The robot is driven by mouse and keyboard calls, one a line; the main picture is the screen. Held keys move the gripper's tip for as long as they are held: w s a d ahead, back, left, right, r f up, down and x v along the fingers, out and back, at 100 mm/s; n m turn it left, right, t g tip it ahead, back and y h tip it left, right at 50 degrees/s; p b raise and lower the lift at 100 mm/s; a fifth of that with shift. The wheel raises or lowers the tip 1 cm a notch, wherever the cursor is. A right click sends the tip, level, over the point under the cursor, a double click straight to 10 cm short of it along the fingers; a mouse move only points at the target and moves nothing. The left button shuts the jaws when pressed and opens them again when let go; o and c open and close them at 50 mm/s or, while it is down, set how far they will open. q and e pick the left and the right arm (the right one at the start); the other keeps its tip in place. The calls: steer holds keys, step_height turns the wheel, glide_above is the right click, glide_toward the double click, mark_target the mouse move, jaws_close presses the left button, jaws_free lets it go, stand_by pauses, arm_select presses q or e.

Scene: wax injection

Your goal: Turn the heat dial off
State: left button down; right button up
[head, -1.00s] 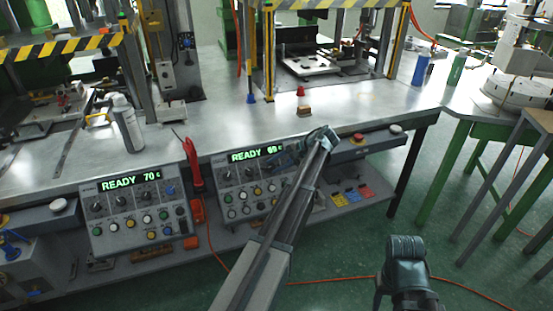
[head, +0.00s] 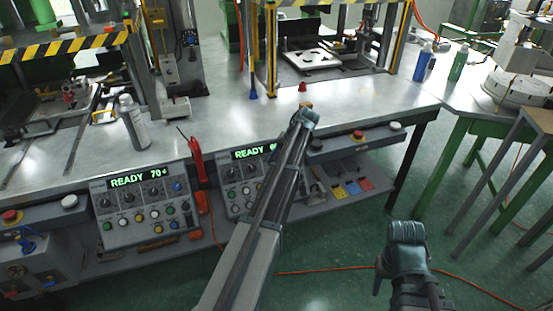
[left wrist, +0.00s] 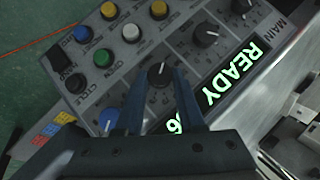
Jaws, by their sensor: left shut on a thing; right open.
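The right-hand control panel (head: 232,205) has a green READY display (head: 252,154), partly hidden by my left arm. The dial's label is not readable. In the head view my left arm hides this dial and the gripper's fingers. My right gripper (head: 406,262) is open and empty at the lower right, away from the panel, above the floor.
A second panel (head: 136,212) reading READY 70 stands at the left. A red-handled tool (head: 196,160) hangs between the panels. A spray can (head: 133,125) stands on the metal bench (head: 225,118). Floor at the lower right is open, crossed by an orange hose.

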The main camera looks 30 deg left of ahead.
stand_by(0.4)
arm_select(q)
steer(key=c, duration=0.5)
jaws_free()
steer(key=shift+r, duration=0.15)
steer(key=p+v, duration=1.2)
steer(key=v, duration=0.1)
steer(key=shift+w+d+r, duration=0.1)
steer(key=shift+d+r, duration=0.1)
steer(key=s+d+m+h, duration=0.1)
steer(key=s+d+m, duration=0.1)
steer(key=s+d, duration=0.8)
steer(key=s+d+f+m+t+h, duration=0.1)
steer(key=s+d+m, duration=0.2)
steer(key=s+d, duration=0.7)
steer(key=s+d+f+m+h, duration=0.1)
steer(key=s+d+m+h, duration=0.1)
steer(key=s+d, duration=0.8)
steer(key=shift+s+d+f+m, duration=0.15)
steer(key=shift+s+f+m, duration=0.1)
steer(key=shift+m, duration=0.35)
